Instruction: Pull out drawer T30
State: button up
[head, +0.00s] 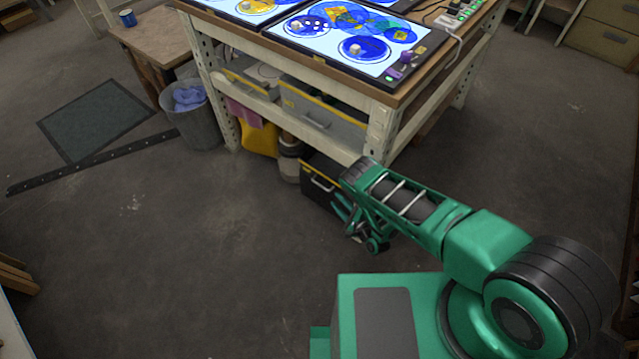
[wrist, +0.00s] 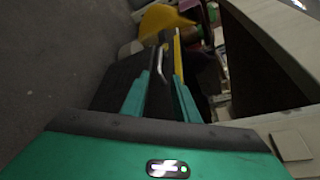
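A dark drawer with a yellow top edge (head: 317,180) sits low under the workbench, with a silver bar handle (head: 322,184) on its front. No T30 label is readable. In the wrist view the dark drawer front (wrist: 118,80) and its handle (wrist: 160,66) lie just ahead of my gripper. My gripper (wrist: 163,76) is open, its two green fingers apart, with the handle lying between or just beyond their tips; contact cannot be told. In the head view my gripper (head: 345,213) is at the drawer's right end, hiding part of its front.
The workbench (head: 376,137) stands above, with lit glass panels on top and a grey drawer (head: 322,118) on its shelf. A yellow container (head: 260,138) and a grey bin (head: 197,125) stand left of the dark drawer. The floor (head: 200,250) in front is clear.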

aim_at(323, 188)
jog(key=x, duration=1.1)
jog(key=shift+s+a+r, duration=0.1)
jog(key=shift+s+a, duration=0.05)
jog(key=shift+a, duration=0.15)
grip_shut()
